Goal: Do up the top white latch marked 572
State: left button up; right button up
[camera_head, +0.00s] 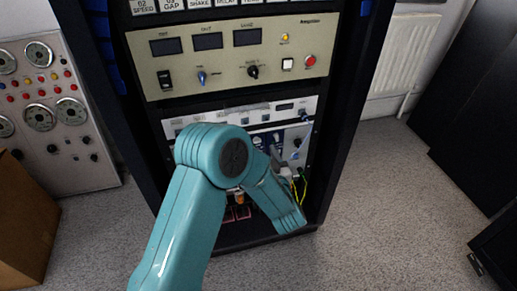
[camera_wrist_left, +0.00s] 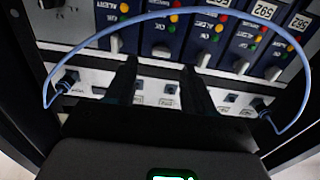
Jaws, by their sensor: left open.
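My left gripper (camera_wrist_left: 159,64) is open and empty in the wrist view, its two dark fingers apart in front of a row of dark blue modules (camera_wrist_left: 168,32). White latches show along the modules' edge, one (camera_wrist_left: 160,52) beyond the gap between the fingers and others (camera_wrist_left: 240,67) to the right. No contact is clear. Number labels (camera_wrist_left: 299,22) at the upper right look like 592; I cannot make out 572. My right gripper is out of view.
A blue cable (camera_wrist_left: 180,13) loops around the fingers between two plugs on a pale strip. The black rack (camera_head: 345,120) holds a beige panel (camera_head: 220,80) above the modules. Yellow-green wires (camera_head: 302,186) hang low right.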

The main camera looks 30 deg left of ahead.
aim_at(258, 142)
pick_arm(q)
jog(key=shift+b+x, duration=0.3)
jog(key=shift+x, duration=1.85)
grip_shut()
